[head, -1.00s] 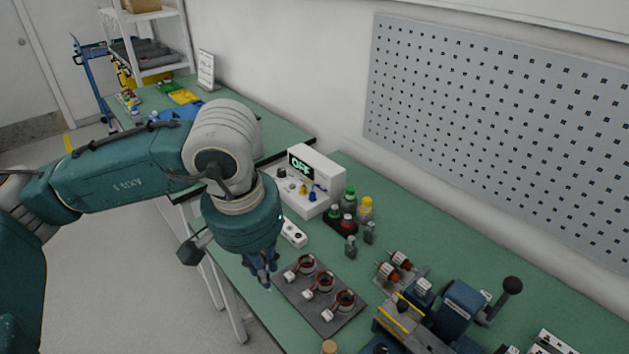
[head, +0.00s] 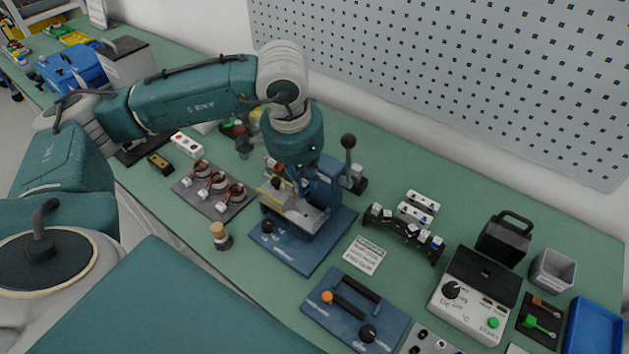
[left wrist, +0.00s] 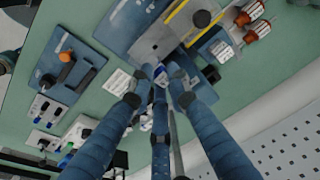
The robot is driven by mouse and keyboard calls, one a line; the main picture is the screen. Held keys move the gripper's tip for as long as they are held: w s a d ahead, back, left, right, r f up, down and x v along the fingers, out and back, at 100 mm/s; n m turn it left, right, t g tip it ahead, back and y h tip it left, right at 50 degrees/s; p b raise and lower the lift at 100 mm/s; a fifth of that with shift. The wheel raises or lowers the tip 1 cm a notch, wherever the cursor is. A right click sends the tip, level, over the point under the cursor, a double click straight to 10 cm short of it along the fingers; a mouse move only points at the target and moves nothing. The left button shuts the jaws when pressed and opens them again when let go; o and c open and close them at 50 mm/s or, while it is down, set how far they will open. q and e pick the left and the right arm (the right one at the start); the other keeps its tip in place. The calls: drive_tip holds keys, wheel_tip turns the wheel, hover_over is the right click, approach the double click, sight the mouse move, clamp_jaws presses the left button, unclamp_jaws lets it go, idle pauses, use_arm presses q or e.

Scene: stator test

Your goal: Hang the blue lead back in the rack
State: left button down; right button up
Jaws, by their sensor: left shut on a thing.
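My left gripper (head: 298,188) is above the blue-based fixture (head: 285,245) in the head view, fingers pointing down. In the left wrist view its fingertips (left wrist: 160,72) close on a small white-and-blue piece, which I take for the blue lead (left wrist: 160,78); most of it is hidden by the fingers. In the head view the lead cannot be made out. A black rack (head: 405,234) with several white and blue ends on it stands to the right of the gripper, apart from it. My right gripper is not in view.
A white label card (head: 366,255) lies in front of the rack. A black-knobbed lever (head: 348,145) stands up behind the fixture. A board with red-wound stators (head: 213,190) is to the left. A white control box (head: 475,295) and blue tray (head: 595,327) are to the right.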

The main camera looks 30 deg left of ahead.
use_arm(q)
drive_tip(key=shift+w+d+f, duration=0.1)
drive_tip(key=shift+d+f, duration=0.05)
drive_tip(key=shift+f, duration=0.4)
drive_tip(key=shift+a+f+b, duration=0.25)
drive_tip(key=shift+f+b, duration=0.1)
wheel_tip(320, 180, down, 3)
drive_tip(key=shift+d+r+b, duration=0.1)
drive_tip(key=shift+r+b, duration=0.05)
drive_tip(key=shift+b, duration=0.5)
drive_tip(key=shift+r, duration=0.15)
drive_tip(key=shift+f+b, duration=0.25)
drive_tip(key=shift+b, duration=0.15)
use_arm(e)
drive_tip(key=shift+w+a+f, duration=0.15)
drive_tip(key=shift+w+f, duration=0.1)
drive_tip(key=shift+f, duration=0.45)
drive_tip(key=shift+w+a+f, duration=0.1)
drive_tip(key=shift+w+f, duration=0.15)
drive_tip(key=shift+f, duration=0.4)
use_arm(q)
drive_tip(key=shift+f+b, duration=0.1)
drive_tip(key=shift+b, duration=0.2)
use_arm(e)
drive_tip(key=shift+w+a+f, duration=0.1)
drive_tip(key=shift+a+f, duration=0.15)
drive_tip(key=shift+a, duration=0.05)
